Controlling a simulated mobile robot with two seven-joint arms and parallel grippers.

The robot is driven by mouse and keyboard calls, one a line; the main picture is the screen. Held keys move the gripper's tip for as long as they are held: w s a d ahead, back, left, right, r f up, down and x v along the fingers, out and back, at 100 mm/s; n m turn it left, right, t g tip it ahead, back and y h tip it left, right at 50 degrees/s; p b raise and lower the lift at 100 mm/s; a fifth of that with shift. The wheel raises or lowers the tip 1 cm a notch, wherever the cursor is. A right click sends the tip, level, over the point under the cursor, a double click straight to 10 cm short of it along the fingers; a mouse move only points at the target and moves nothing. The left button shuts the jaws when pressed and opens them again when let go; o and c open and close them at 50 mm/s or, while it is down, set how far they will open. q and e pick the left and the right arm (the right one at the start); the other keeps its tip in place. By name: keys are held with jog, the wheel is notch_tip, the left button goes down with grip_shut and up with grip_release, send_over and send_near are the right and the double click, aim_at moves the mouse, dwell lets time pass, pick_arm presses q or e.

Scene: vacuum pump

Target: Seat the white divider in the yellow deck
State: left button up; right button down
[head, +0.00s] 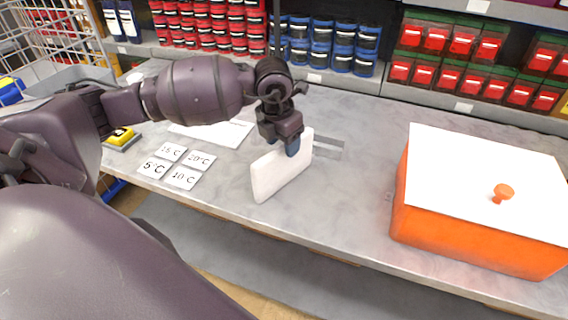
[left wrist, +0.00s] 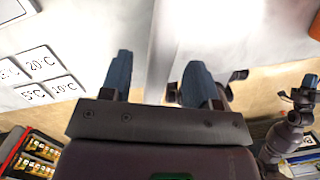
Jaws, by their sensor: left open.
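The white divider (head: 280,178) is a flat panel standing on edge on the grey table, slanting across the head view. My left gripper (head: 290,146) is over its top edge near the far end. In the left wrist view my left gripper (left wrist: 158,85) is open, with dark fingers apart on either side of a pale upright strip that looks like the divider (left wrist: 163,50). Whether a finger touches it I cannot tell. A small yellow object (head: 122,136) sits on a grey base at the left; I cannot tell whether it is the yellow deck. My right gripper (left wrist: 302,96) shows small in the left wrist view, its jaws unclear.
An orange box (head: 470,232) with a white lid (head: 485,180) fills the table's right. Temperature cards (head: 178,166) lie left of the divider. A grey strip (head: 328,150) lies behind it. Shelves of red and blue boxes line the back. The table between divider and orange box is clear.

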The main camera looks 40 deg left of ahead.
aim_at(284, 165)
pick_arm(q)
jog(key=shift+w+f, duration=0.15)
jog(key=shift+f, duration=0.6)
jog(key=shift+w+f, duration=0.1)
jog(key=shift+f, duration=0.65)
jog(key=shift+r, duration=0.1)
grip_shut()
